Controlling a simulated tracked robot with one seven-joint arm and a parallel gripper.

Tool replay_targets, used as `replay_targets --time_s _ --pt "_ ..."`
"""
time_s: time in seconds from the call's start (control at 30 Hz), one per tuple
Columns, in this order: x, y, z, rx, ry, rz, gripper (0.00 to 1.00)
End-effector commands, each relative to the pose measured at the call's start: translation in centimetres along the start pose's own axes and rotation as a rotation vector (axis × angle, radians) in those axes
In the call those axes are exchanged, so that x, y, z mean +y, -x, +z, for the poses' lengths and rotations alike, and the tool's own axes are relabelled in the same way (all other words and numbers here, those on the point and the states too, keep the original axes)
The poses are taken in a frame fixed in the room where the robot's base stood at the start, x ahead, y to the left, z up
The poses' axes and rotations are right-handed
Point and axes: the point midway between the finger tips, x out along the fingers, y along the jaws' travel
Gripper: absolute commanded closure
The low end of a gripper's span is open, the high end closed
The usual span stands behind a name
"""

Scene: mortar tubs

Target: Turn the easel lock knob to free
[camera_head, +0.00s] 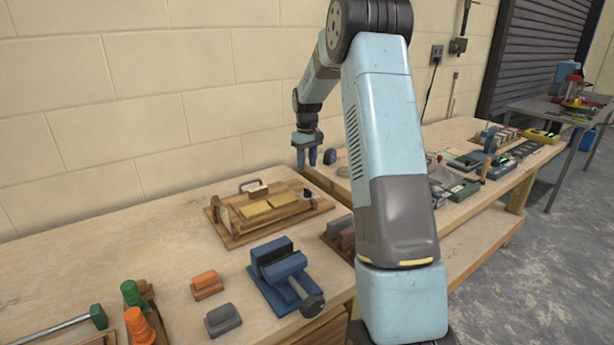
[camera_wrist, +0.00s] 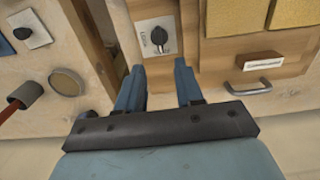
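The wooden easel board (camera_head: 232,238) lies on the workbench and holds yellowish panels (camera_head: 270,206). Its small black lock knob (camera_head: 307,193) is at the board's right end. In the wrist view the knob (camera_wrist: 158,36) sits on a pale plate with small dark markings, too small to read surely. A light mark shows at the knob's lower edge. My gripper (camera_head: 307,158) hangs above and behind the knob end of the board, fingers down. In the wrist view its two blue fingers (camera_wrist: 160,72) are apart and empty, and the knob shows just beyond the gap between them.
A blue vise (camera_head: 280,272), orange block (camera_head: 206,285) and grey block (camera_head: 222,320) stand in front. The wall is close behind; bare bench lies left of the board.

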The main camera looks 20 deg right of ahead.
Motion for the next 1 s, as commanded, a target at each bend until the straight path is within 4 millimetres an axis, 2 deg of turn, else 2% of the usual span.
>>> replay_targets --time_s 0.1,0.3,0.87,1.0 --pt "0.0 1.9 -0.1 0.001 0.0 0.001 0.64" --pt "0.0 3.4 -0.1 -0.001 0.001 0.0 0.64" --pt "-0.1 3.6 0.0 -0.001 0.001 0.0 0.64" --pt "-0.8 4.9 0.7 0.01 -0.002 0.008 0.64"
